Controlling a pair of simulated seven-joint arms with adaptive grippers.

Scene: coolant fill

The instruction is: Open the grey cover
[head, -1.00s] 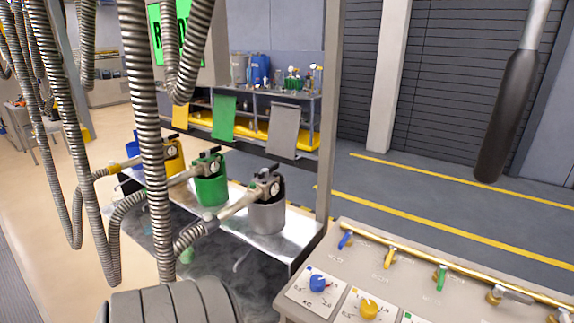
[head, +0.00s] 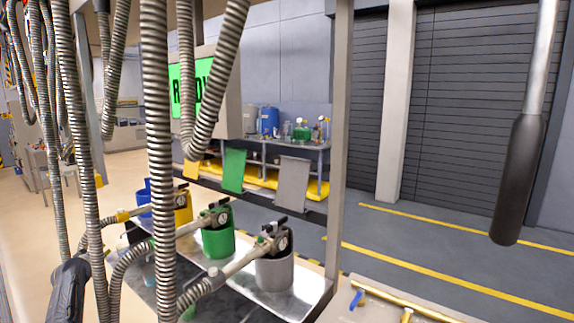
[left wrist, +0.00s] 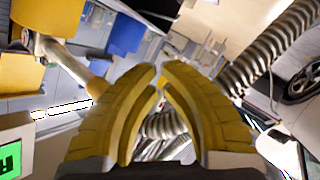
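A grey rectangular panel (head: 292,184), which looks like the grey cover, hangs slanted at the front of the back bench in the head view. A green panel (head: 234,170) and a yellow one (head: 192,172) hang to its left. A dark part of what looks like my left arm shows at the lower left of the head view, far from the grey panel. In the left wrist view my left gripper (left wrist: 160,76) has yellow fingers with their tips together and nothing seen between them. My right gripper is in neither current view.
Ribbed hoses (head: 157,150) hang across the left of the head view. Grey (head: 274,271), green (head: 217,243) and yellow (head: 183,215) canisters stand on a metal bench. A grey post (head: 337,130) rises beside them. A dark handle (head: 517,180) hangs at right.

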